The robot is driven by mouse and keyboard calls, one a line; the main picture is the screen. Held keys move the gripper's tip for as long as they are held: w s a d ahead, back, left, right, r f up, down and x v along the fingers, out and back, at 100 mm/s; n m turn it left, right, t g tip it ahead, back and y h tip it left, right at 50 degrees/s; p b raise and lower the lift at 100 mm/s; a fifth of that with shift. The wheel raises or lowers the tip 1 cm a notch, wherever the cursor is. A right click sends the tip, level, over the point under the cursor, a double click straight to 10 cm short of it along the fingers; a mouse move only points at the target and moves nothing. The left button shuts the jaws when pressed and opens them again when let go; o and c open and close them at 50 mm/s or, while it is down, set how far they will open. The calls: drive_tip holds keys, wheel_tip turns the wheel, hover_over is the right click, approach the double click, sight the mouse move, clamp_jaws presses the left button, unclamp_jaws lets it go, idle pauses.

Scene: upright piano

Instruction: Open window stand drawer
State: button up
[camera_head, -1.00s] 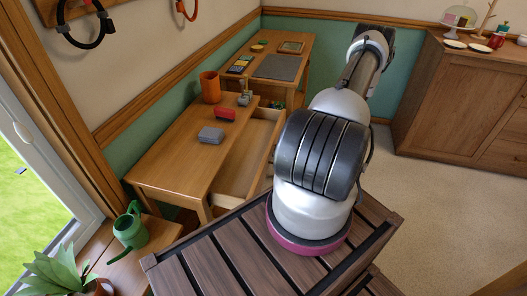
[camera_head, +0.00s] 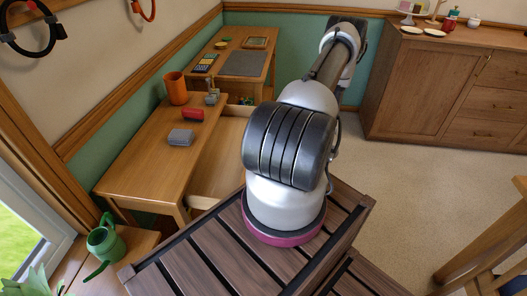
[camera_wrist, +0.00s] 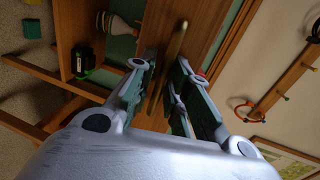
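A wooden stand (camera_head: 150,165) stands along the wall near the window in the head view. Its wide drawer (camera_head: 222,157) is pulled out on the right side, and its inside looks empty where it shows. My arm hides part of the drawer and its front. My gripper is hidden in the head view. In the wrist view my gripper (camera_wrist: 161,70) has its two fingers apart. A thin brass-coloured bar (camera_wrist: 168,68) runs between them. I cannot tell whether the fingers touch it, or which piece it belongs to.
An orange cup (camera_head: 176,88), a red item (camera_head: 193,114) and a grey block (camera_head: 181,137) stand on the stand. A green watering can (camera_head: 105,241) is at lower left. A desk (camera_head: 262,40) is behind, a cabinet (camera_head: 420,90) at right. Carpet (camera_head: 385,190) is open between.

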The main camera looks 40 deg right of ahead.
drive_tip(key=v, duration=1.2)
drive_tip(key=shift+f, duration=0.1)
